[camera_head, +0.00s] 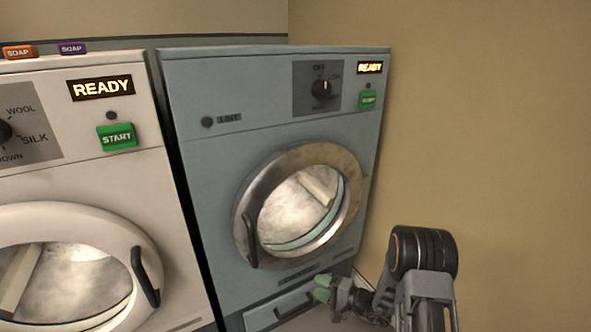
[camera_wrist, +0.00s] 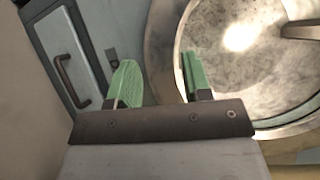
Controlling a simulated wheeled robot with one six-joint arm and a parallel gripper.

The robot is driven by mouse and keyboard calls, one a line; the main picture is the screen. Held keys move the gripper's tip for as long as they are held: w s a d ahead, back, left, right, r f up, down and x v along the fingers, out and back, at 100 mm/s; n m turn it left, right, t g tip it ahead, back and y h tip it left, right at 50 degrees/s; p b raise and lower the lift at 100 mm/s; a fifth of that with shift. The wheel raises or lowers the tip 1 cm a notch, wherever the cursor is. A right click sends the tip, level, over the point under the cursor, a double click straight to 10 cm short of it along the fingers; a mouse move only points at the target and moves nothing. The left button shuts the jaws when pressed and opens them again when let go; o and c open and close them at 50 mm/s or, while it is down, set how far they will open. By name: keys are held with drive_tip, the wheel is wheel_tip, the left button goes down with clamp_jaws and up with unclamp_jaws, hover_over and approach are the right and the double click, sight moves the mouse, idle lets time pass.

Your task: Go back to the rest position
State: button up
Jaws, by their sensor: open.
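My gripper (camera_head: 322,288) has green fingertips and is low in front of the blue-grey machine (camera_head: 270,130), below its round door and near its lower drawer. In the wrist view my gripper (camera_wrist: 160,80) is open, with nothing between its fingers. The round door (camera_wrist: 160,60) with its metal ring and glass lies beyond the fingers there. The door (camera_head: 300,200) appears shut in the head view, with a dark handle (camera_head: 250,240) on its left side.
A white machine (camera_head: 90,165) stands to the left; its display reads READY, as does the blue-grey one's. A drawer (camera_head: 285,310) with a dark handle is under the round door. A beige wall (camera_head: 480,130) closes the right side. Soap boxes (camera_head: 20,51) stand behind the white machine's top.

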drive_tip(key=s+a+r+n+g+h+p, duration=0.15)
drive_tip(key=s+r+n+g+p, duration=0.35)
drive_tip(key=r, duration=0.8)
drive_tip(key=s+a+r+n+g+h+p, duration=0.15)
drive_tip(key=s+r+g+p, duration=0.35)
drive_tip(key=r, duration=0.8)
drive_tip(key=s+d+r+t+h+p, duration=0.1)
drive_tip(key=s+d+r+h+p, duration=0.2)
drive_tip(key=r, duration=0.4)
drive_tip(key=s+d+r+n+t+h+p, duration=0.1)
drive_tip(key=s+d+r+t+h+p, duration=0.1)
drive_tip(key=r+p, duration=0.5)
drive_tip(key=s+d+r+t+h+p, duration=0.2)
drive_tip(key=s+d+r+h+p, duration=0.3)
drive_tip(key=r, duration=0.3)
drive_tip(key=shift+d+h, duration=0.65)
drive_tip(key=shift+h, duration=0.25)
drive_tip(key=shift+s+n, duration=0.1)
drive_tip(key=shift+n, duration=0.15)
